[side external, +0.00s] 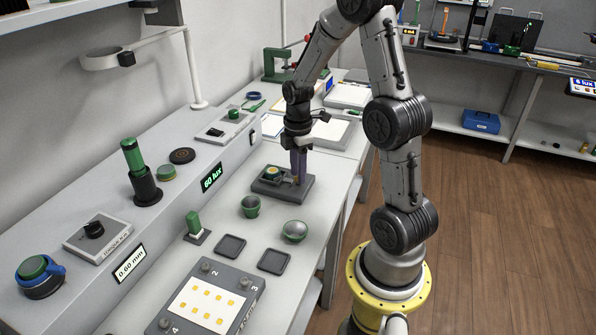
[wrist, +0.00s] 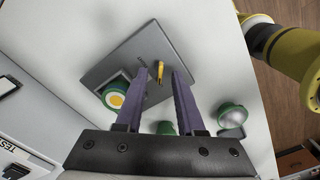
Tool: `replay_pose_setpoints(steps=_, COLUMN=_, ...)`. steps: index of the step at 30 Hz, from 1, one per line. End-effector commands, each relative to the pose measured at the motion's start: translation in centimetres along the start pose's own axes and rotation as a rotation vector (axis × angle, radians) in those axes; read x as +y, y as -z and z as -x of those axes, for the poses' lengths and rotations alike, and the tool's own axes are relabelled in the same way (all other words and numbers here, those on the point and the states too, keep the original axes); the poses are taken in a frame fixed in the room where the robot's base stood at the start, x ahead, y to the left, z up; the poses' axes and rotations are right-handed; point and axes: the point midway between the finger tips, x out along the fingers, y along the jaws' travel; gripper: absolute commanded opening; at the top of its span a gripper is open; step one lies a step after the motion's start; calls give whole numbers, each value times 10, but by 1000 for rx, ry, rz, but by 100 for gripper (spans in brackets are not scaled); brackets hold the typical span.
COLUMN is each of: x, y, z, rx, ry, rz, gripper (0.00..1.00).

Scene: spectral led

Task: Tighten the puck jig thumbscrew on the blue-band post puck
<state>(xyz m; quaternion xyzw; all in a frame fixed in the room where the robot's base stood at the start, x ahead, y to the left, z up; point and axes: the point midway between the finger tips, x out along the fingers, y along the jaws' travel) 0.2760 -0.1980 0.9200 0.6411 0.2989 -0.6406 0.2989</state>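The puck jig, a dark grey plate (side external: 298,193), lies on the bench and also fills the upper middle of the wrist view (wrist: 165,45). A green puck with a yellow centre and pale ring (wrist: 115,98) sits in its pocket; it shows small in the side view (side external: 272,174). I cannot make out a blue band on it. The brass-yellow thumbscrew (wrist: 158,70) stands beside the puck. My gripper (wrist: 160,72) has its purple fingers apart, one on each side of the thumbscrew, with visible gaps. In the side view my gripper (side external: 299,178) points down over the jig.
Two green-rimmed cups (side external: 250,206) (side external: 294,231) stand in front of the jig. Two dark square pads (side external: 231,246) (side external: 274,261) and a tray with yellow squares (side external: 213,303) lie nearer. A raised shelf with a green post (side external: 133,157) runs along the left.

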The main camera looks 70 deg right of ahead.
Motion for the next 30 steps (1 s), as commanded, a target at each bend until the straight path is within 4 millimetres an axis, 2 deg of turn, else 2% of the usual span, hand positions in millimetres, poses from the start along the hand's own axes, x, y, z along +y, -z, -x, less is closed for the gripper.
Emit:
replay_pose_setpoints(steps=10, x=0, y=0, z=-4, rx=0, ry=1, rz=0, gripper=38)
replay_pose_setpoints(steps=16, x=0, y=0, z=-4, rx=0, ry=0, rz=0, gripper=2)
replay_pose_setpoints(steps=17, x=0, y=0, z=-4, rx=0, ry=0, rz=0, gripper=0)
replay_pose_setpoints(steps=30, x=0, y=0, z=-3, rx=0, ry=0, rz=-11, gripper=0)
